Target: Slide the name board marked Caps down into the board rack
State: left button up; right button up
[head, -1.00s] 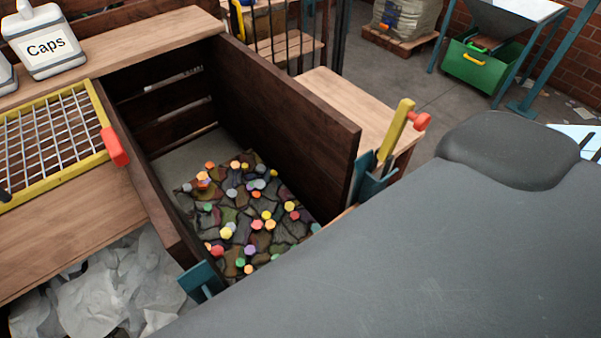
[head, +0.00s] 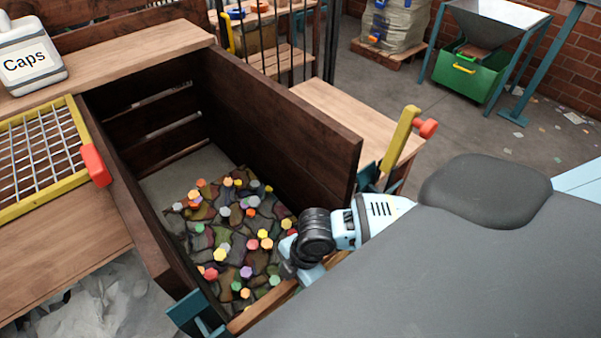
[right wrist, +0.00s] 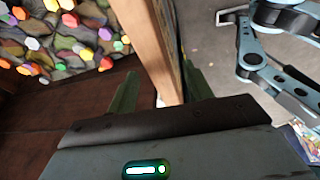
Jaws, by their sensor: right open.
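The word Caps shows on a white, grey-edged jug-shaped thing (head: 32,62) on the wooden ledge at the upper left of the head view. I cannot tell whether it is the name board. A light wooden board (head: 262,312) stands across the near side of the bin; no lettering on it is readable. My right gripper (head: 306,272) is at this board, its fingertips hard to see there. In the right wrist view the open gripper (right wrist: 158,84) has a finger on either side of a light wooden board (right wrist: 146,38). No board rack is clearly identifiable. My left gripper is not in view.
The dark wooden bin (head: 275,105) holds a mat with many coloured caps (head: 235,235). Teal brackets (head: 190,308) stand at its near corners. A yellow bar with a red knob (head: 402,138) is at the right. A yellow-framed grid (head: 35,160) lies left.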

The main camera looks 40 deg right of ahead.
jog(key=shift+n+g+h, duration=0.3)
jog(key=shift+g+h, duration=0.3)
jog(key=shift+h, duration=0.2)
jog(key=d, duration=0.2)
jog(key=w+d, duration=0.1)
jog(key=d, duration=0.1)
jog(key=shift+d, duration=0.25)
jog(key=f, duration=0.2)
jog(key=f+b, duration=0.1)
jog(key=f, duration=0.1)
jog(key=a+f, duration=0.1)
jog(key=f, duration=0.1)
jog(key=shift+s+f, duration=0.1)
jog(key=shift+f, duration=0.65)
jog(key=c, duration=1)
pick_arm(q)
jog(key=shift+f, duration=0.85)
pick_arm(e)
grip_shut()
